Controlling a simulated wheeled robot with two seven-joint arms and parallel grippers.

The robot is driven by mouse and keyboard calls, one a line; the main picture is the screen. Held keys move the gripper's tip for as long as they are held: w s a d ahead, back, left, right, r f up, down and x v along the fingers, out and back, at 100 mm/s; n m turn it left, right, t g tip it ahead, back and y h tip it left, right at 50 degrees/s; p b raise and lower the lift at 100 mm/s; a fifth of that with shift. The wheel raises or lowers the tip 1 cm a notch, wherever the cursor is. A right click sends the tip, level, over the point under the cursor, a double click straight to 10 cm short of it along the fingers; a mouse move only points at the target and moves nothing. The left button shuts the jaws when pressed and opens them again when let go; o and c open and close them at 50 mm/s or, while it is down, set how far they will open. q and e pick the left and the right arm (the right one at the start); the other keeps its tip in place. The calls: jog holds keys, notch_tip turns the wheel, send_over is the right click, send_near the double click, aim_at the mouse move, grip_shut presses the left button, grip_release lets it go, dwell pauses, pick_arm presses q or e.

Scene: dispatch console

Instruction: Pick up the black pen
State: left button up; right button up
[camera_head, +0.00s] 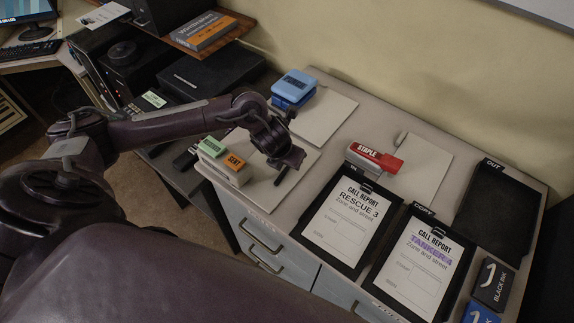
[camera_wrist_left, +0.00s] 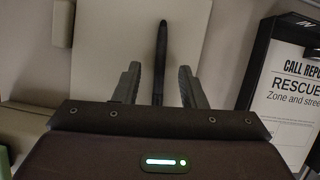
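In the left wrist view the black pen (camera_wrist_left: 162,42) points away from me over a pale board (camera_wrist_left: 115,55). My left gripper (camera_wrist_left: 158,76) is open, with one finger on each side of the pen and visible gaps to both. The pen's near end is hidden behind the gripper body. In the head view my left gripper (camera_head: 287,163) is above the pale board (camera_head: 262,193) at the counter's left front. A thin dark piece just below it may be a finger or the pen. My right gripper is in neither view.
A green and orange stamp block (camera_head: 226,166) stands left of the gripper. Black clipboards hold call reports to the right, the first marked RESCUE 3 (camera_head: 339,220). A red stapler (camera_head: 374,158) and a blue block (camera_head: 293,87) stand further back. A black OUT tray (camera_head: 488,205) is at far right.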

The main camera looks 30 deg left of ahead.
pick_arm(q)
jog(key=shift+w+f, duration=0.25)
jog(key=shift+f, duration=0.35)
grip_shut()
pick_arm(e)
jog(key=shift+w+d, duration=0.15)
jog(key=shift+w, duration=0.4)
